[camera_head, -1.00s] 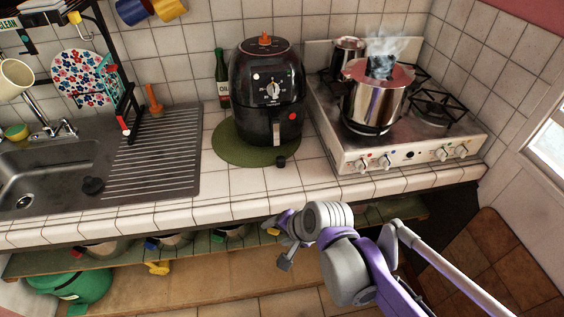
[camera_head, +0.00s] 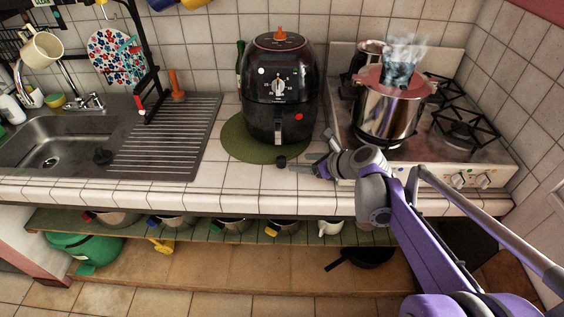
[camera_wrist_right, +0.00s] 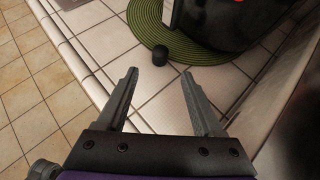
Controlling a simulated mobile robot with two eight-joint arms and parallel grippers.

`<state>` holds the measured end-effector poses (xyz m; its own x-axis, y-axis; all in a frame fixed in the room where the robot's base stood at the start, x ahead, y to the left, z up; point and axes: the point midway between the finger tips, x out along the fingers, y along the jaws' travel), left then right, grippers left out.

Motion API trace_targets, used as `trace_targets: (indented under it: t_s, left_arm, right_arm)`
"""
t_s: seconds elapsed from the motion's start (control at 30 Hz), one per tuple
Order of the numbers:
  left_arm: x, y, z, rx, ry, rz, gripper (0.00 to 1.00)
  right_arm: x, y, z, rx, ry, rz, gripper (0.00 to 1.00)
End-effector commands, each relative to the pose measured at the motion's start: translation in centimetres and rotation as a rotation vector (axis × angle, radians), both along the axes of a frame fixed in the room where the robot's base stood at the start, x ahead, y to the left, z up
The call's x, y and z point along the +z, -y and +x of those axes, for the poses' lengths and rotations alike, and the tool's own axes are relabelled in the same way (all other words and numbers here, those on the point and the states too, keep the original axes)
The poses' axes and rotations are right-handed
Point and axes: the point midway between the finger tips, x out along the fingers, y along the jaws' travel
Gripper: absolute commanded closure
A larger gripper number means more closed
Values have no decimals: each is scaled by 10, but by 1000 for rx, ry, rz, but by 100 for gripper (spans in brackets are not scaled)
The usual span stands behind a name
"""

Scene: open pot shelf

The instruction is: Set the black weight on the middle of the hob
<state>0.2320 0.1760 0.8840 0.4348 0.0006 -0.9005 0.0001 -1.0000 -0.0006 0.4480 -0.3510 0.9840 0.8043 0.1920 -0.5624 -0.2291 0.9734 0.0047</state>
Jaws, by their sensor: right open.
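The black weight (camera_head: 281,161) is a small dark cylinder on the white tiled counter, at the front edge of the round green mat. In the right wrist view the weight (camera_wrist_right: 160,54) stands just beyond the fingertips, centred between them. My right gripper (camera_head: 309,154) is open and empty, just right of the weight in the head view; its spread fingers (camera_wrist_right: 160,76) show in the wrist view. The hob (camera_head: 415,153) is at the right of the counter, partly hidden by my right arm. My left gripper is not in view.
A black air fryer (camera_head: 280,90) stands on the green mat (camera_head: 236,144), close behind the weight. A steaming steel pot (camera_head: 386,115) is on the hob, with another pot (camera_head: 364,58) behind it. The sink (camera_head: 60,140) is at left. Several pans sit on the shelf below.

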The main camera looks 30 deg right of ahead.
Motion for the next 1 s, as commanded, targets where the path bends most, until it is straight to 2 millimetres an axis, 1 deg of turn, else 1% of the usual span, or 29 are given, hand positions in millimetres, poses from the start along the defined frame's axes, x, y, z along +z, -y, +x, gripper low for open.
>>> trace_targets:
  t_s: [0.03, 0.13, 0.23, 0.37, 0.47, 0.6, 0.67, 0.8, 1.0]
  left_arm:
    - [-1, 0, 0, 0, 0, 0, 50]
    - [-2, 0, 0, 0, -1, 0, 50]
    - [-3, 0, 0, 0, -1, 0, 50]
    - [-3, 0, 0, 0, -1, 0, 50]
    - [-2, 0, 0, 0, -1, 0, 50]
    - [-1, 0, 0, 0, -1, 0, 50]
    - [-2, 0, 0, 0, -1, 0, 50]
    - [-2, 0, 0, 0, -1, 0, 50]
    - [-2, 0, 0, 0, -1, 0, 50]
  right_arm:
    - [-6, -3, 8, 5, -1, -2, 32]
    - [-15, -6, 21, 5, -1, -2, 32]
    - [-21, -8, 30, 5, 0, -3, 32]
    - [-25, -9, 36, 4, -1, -4, 32]
    - [-30, -12, 47, 6, -1, -4, 32]
    - [-40, -16, 67, 6, 0, -3, 32]
    - [-45, -17, 72, 6, -1, -4, 32]
    - [-49, -18, 79, 5, -1, -6, 32]
    - [-49, -18, 78, 4, -1, -5, 32]
